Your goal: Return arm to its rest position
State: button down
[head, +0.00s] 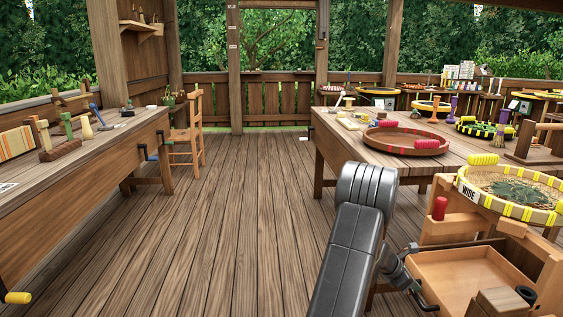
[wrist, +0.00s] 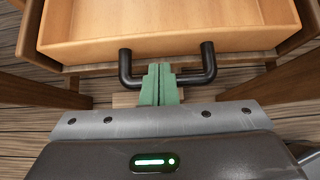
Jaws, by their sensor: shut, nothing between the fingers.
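My gripper (wrist: 159,70) shows in the wrist view with its two green fingers pressed together and nothing between them. The fingertips appear within the span of a black bar handle (wrist: 207,66) on an open wooden drawer (wrist: 170,48). Whether they touch the handle I cannot tell. In the head view my dark arm reaches down at the lower middle right, with its end beside the drawer (head: 470,278). The fingers themselves are hard to make out there.
A yellow-striped round pan (head: 515,190) marked WIDE sits above the drawer. A workbench (head: 385,157) with a red-handled pan (head: 408,143) stands behind my arm. Another workbench (head: 90,150) and a chair (head: 188,135) are at left. The plank floor (head: 240,210) between is clear.

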jog(key=shift+s+a, duration=0.1)
jog(key=shift+a, duration=0.6)
